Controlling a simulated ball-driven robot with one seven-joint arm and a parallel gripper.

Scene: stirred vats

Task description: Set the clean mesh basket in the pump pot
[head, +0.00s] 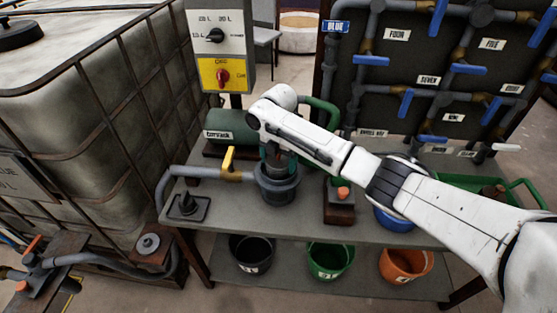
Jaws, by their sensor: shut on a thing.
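The pump pot (278,188) is a dark grey round pot on the grey bench, joined on its left to a pipe with a yellow-handled valve (228,160). My arm reaches in from the right, and my gripper (275,160) points down at the pot's mouth. The gripper is shut on a small dark thing, taken to be the mesh basket, at or just inside the rim. The arm and the pot wall hide most of it, so its mesh and how deep it sits cannot be told.
A dark lid-like piece (187,204) lies on a mat left of the pot. A block with an orange knob (343,193) stands to its right. A blue container (393,222) and green tray (520,188) are farther right. Black, green and orange buckets stand below.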

